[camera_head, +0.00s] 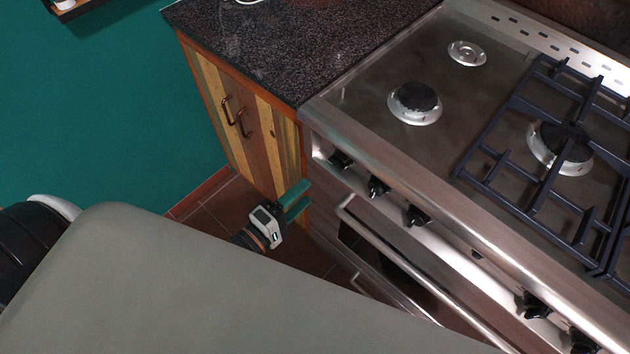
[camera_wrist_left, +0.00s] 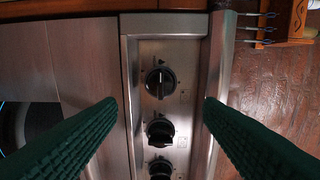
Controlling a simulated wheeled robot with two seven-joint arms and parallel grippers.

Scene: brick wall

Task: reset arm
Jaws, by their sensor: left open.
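My left gripper (camera_head: 294,199) is low in front of the stove's front left corner and the wooden cabinet. Its two green fingers are apart with nothing between them. In the left wrist view the open fingers (camera_wrist_left: 160,105) frame the stove's control panel, where black knobs (camera_wrist_left: 160,83) stand in a column. The fingers look apart from the knobs; the exact distance I cannot tell. My right gripper is not in view.
The steel stove (camera_head: 400,170) has an oven handle (camera_head: 400,260) along its front and black grates (camera_head: 540,150) on top. A striped wooden cabinet (camera_head: 215,85) with a dark speckled countertop (camera_head: 290,45) adjoins it. Tiled floor (camera_head: 205,208) shows below, beside a green wall (camera_head: 120,120).

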